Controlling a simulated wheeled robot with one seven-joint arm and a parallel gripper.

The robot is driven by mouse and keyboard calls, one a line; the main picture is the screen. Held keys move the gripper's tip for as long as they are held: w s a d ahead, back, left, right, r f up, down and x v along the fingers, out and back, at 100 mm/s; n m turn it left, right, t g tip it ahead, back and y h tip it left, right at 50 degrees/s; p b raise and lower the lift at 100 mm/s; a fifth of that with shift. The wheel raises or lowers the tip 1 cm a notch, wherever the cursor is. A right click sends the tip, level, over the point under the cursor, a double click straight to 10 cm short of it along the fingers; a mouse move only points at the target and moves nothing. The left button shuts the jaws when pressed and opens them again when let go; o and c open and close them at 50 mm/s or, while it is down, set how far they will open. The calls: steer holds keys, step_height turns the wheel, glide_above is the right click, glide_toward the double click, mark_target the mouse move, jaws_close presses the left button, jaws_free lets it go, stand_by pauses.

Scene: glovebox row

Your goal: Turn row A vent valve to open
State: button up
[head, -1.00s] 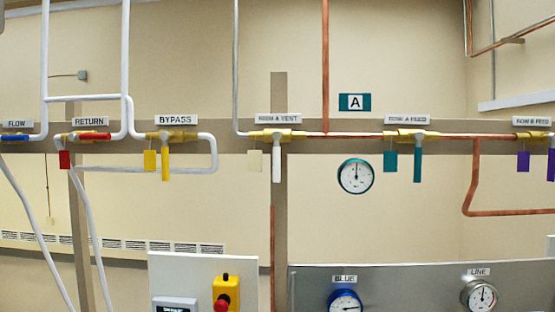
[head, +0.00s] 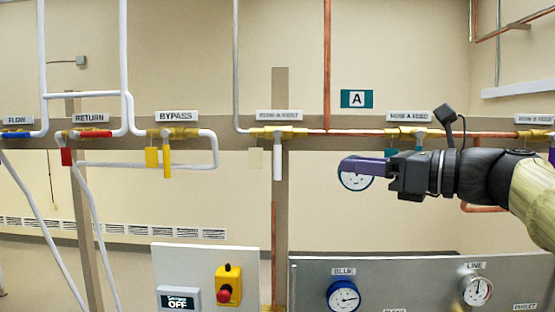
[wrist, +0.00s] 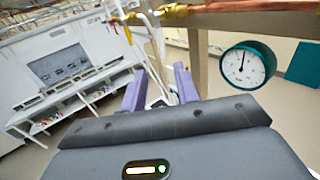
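The row A vent valve (head: 275,131) is a brass body on the pipe run under a label that reads as row A vent. Its white lever (head: 277,160) hangs straight down, across the pipe. A pale tag (head: 255,158) hangs to its left. My gripper (head: 345,165) is right of the lever, apart from it, pointing left in front of the teal gauge. In the wrist view its two purple fingers (wrist: 160,78) stand apart with nothing held between them. A brass fitting (wrist: 118,15) shows past the fingertips; I cannot tell which valve it is.
The teal gauge (wrist: 245,66) is close on the right in the wrist view. A grey panel with a blue gauge (head: 343,296) stands below. Space between lever and gripper looks clear.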

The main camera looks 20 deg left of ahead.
mark_target(278, 158)
steer(key=shift+w+a, duration=0.1)
steer(key=p+x, duration=0.7)
steer(key=x, duration=0.9)
steer(key=shift+w+a, duration=0.15)
steer(key=shift+a, duration=0.15)
steer(key=shift+w+a+f, duration=0.15)
steer(key=shift+a, duration=0.15)
jaws_close()
